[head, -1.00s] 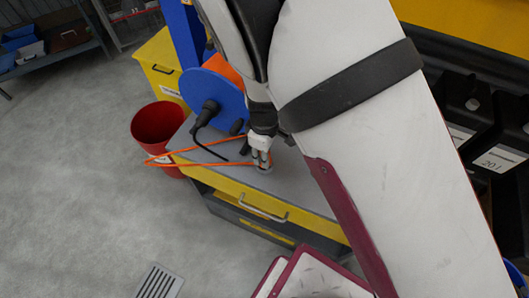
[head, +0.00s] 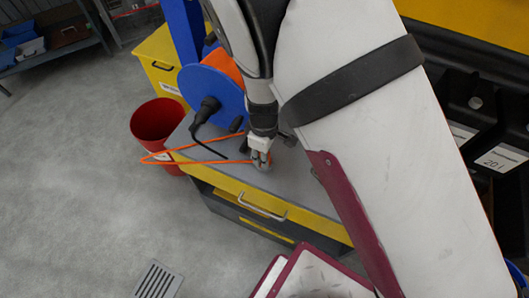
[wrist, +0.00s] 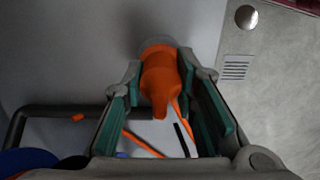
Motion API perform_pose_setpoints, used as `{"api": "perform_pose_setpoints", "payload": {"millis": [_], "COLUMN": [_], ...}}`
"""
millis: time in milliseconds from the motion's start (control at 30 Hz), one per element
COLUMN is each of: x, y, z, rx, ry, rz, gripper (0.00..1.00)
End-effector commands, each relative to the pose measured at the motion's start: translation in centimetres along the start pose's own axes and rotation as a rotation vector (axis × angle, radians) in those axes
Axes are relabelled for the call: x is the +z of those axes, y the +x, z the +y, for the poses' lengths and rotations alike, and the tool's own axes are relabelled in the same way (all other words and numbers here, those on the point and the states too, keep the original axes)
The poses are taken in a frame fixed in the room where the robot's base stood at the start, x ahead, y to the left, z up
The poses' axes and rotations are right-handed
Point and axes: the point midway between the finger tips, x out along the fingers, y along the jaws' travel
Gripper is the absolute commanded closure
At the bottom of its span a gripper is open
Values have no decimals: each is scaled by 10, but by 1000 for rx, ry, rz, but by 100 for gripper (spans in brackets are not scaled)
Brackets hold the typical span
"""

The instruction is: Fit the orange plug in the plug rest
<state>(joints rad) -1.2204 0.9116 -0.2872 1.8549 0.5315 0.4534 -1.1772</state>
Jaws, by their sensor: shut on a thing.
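The orange plug (wrist: 160,82) is between the teal-padded fingers of my gripper (wrist: 160,68) in the wrist view. My gripper is shut on it. In the head view, my gripper (head: 260,158) points down, low over the grey cabinet top (head: 290,180) near its front edge. A grey rounded piece (wrist: 157,43), which looks like the plug rest, shows at the far end of the plug. I cannot tell whether the plug is inside it or only in front of it. The orange cord (head: 185,162) loops out left from the gripper.
A blue cable reel (head: 213,92) with a black plug (head: 208,106) stands on the cabinet behind the gripper. A red bin (head: 157,122) stands to the left. A metal drawer handle (head: 262,208) juts from the yellow front. Open floor lies front left.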

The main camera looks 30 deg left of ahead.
Motion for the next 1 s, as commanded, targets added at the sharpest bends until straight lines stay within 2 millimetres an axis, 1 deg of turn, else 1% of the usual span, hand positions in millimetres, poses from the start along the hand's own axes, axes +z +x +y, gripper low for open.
{"api": "perform_pose_setpoints", "payload": {"millis": [200,233,267,300,333,667,1000], "x": [0,0,0,0,0,0,0], "y": [1,1,1,1,1,0,-15], "z": [0,0,0,0,0,0,-1], "rx": [0,0,0,0,0,0,1], "ry": [0,0,0,0,0,1,1], "rz": [-1,-1,-1,-1,-1,0,1], "gripper": [100,71,65,55,50,50,50]}}
